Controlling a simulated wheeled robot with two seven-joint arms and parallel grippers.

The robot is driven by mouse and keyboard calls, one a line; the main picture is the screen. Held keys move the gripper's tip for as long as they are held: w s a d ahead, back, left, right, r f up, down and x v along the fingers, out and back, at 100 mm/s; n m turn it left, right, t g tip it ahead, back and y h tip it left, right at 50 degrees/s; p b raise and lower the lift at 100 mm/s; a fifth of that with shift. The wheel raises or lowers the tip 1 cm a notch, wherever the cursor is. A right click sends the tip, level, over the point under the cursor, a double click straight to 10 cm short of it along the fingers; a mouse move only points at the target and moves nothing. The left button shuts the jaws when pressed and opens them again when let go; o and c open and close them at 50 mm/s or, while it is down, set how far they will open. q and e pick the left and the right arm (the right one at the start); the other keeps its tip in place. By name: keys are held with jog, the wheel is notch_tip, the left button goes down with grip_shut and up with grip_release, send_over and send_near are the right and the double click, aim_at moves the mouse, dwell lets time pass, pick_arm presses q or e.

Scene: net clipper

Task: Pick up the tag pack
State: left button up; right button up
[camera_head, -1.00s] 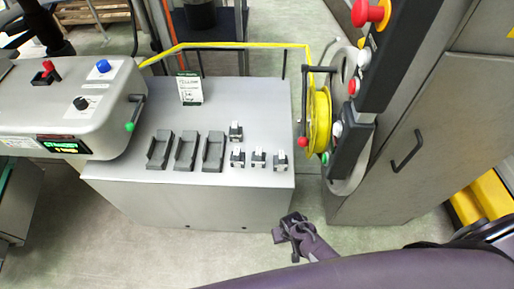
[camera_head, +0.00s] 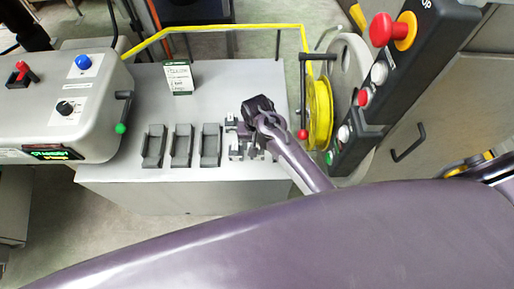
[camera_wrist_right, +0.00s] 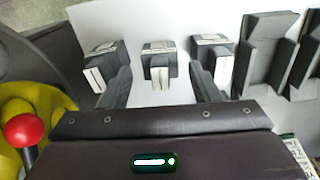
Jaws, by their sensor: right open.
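The tag packs are small dark blocks with white labels on the grey table (camera_head: 215,88). In the right wrist view three stand in a row: a left one (camera_wrist_right: 106,66), a middle one (camera_wrist_right: 158,62) and a right one (camera_wrist_right: 212,60). In the head view one pack (camera_head: 231,122) shows beside my right gripper (camera_head: 245,128), and others are partly hidden under it. My right gripper is open over the packs. In the wrist view its fingers (camera_wrist_right: 160,78) lie either side of the middle pack, with no clear contact. My left gripper is not in view.
Several empty dark holders (camera_head: 181,146) stand left of the packs. A small sign (camera_head: 178,78) stands behind. A yellow reel with a red-knobbed crank (camera_head: 303,134) is close on the right, beside the button panel (camera_head: 375,90). A control box (camera_head: 65,110) is at the left.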

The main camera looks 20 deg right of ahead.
jog(key=f, duration=0.2)
jog(key=w+f, duration=0.1)
jog(key=shift+d+f+p, duration=0.2)
jog(key=shift+f+p, duration=0.15)
jog(key=shift+f, duration=0.65)
jog(key=c, duration=0.8)
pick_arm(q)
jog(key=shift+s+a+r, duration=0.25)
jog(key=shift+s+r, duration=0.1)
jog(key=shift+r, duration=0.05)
